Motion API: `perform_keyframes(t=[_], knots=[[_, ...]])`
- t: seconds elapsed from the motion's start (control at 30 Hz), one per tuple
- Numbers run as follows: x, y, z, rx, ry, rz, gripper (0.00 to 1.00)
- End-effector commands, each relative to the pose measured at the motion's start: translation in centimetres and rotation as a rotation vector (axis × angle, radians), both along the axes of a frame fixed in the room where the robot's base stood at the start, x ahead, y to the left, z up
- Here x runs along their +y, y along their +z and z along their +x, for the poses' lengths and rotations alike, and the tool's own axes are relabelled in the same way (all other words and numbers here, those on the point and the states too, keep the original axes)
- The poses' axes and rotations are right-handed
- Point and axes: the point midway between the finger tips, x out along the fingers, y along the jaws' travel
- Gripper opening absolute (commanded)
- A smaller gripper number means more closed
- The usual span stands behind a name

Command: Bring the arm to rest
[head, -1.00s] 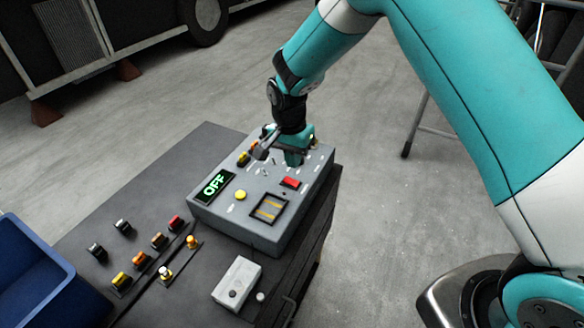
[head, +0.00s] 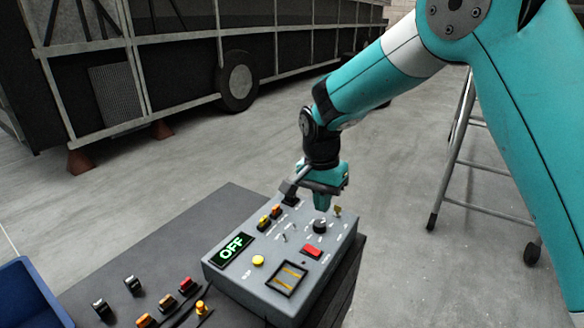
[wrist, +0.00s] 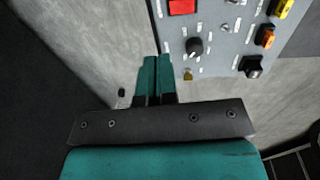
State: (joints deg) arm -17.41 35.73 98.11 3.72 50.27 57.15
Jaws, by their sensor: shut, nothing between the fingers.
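My gripper (head: 321,203) is above the far part of a grey control box (head: 225,268), fingers pointing down. In the wrist view my gripper (wrist: 156,62) shows its two teal fingers together with nothing between them. The box has a green-lit display (head: 235,249) reading OFF, a yellow button (head: 258,260), a red rocker switch (head: 312,252) and a black knob (head: 320,226). In the wrist view the knob (wrist: 195,47) lies beside the fingertips, apart from them as far as I can tell.
The box stands on a dark bench (head: 130,262) with several loose coloured switches on its top. A blue bin (head: 30,296) is at the lower left. A ladder (head: 470,160) stands at the right. A coach frame (head: 150,70) fills the back; grey floor between is clear.

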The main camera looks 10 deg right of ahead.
Motion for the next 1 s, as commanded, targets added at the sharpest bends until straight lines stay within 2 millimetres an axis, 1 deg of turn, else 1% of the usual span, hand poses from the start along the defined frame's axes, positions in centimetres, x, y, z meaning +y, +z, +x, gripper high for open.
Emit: perform_keyframes(t=[0.07, 0.13, 0.17, 0.27, 0.3, 0.37, 0.4, 0.47, 0.5, 0.57, 0.6, 0.7, 0.8, 0.83, 0.9, 1.0], knots=[[0.1, 0.7, -0.5, -0.005, 0.032, 0.012, 0.0], [0.2, 1.8, -1.7, -0.009, 0.101, 0.038, 0.0], [0.2, 2.5, -2.4, -0.013, 0.142, 0.051, 0.0], [0.5, 5.0, -5.8, -0.032, 0.328, 0.115, 0.0], [0.6, 6.0, -7.5, -0.042, 0.415, 0.142, 0.0], [0.8, 7.3, -10.2, -0.06, 0.546, 0.183, 0.0], [0.9, 8.0, -12.0, -0.076, 0.633, 0.211, 0.0], [1.0, 9.0, -14.8, -0.099, 0.763, 0.249, 0.0], [1.1, 9.4, -16.7, -0.118, 0.847, 0.273, 0.0], [1.2, 10.0, -19.4, -0.147, 0.965, 0.306, 0.0], [1.3, 10.2, -21.1, -0.164, 1.037, 0.324, 0.0], [1.5, 10.4, -24.6, -0.208, 1.187, 0.361, 0.0], [1.7, 10.4, -26.9, -0.237, 1.286, 0.383, 0.0], [1.6, 10.4, -27.4, -0.242, 1.305, 0.388, 0.0], [1.6, 10.4, -28.0, -0.253, 1.337, 0.395, 0.0], [1.7, 10.3, -28.3, -0.256, 1.351, 0.398, 0.0]])
